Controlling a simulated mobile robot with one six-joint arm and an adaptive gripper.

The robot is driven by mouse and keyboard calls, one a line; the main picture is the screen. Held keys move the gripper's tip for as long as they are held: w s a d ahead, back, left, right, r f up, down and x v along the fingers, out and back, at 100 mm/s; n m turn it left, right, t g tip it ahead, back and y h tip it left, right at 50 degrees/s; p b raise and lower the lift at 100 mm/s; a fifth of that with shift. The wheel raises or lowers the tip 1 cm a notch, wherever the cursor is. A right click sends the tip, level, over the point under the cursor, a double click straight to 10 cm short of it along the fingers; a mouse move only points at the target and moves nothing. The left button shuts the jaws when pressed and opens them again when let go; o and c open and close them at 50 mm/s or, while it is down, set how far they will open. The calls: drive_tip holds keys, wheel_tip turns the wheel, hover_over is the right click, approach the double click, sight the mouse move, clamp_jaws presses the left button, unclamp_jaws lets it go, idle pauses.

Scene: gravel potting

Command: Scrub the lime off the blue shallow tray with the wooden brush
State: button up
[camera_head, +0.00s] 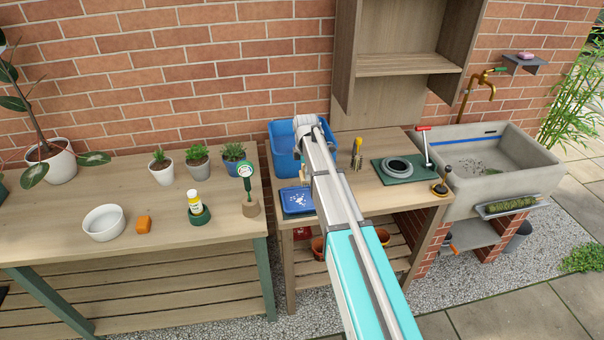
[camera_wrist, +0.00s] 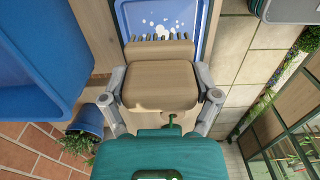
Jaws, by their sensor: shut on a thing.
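The blue shallow tray (camera_head: 297,202) lies near the front left of the right-hand bench, with white lime spots on its floor. In the wrist view the tray (camera_wrist: 207,14) is beyond the brush, with white flecks on it. The wooden brush (camera_wrist: 160,84) is between the fingers of my gripper (camera_wrist: 161,94), which is shut on its sides. Its bristles point toward the tray. I cannot tell whether they touch it. In the head view my arm hides most of the gripper and the brush.
A blue tub (camera_head: 283,150) stands just behind the tray. A green mat (camera_head: 385,177) with a grey ring lies to the right, beside a red-handled tool (camera_head: 425,145). A stone sink (camera_head: 490,185) is farther right. Small potted plants (camera_head: 197,160) stand on the left bench.

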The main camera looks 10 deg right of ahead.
drive_tip(key=shift+a+f+b, duration=0.4)
drive_tip(key=shift+f+b, duration=0.15)
drive_tip(key=shift+b, duration=0.05)
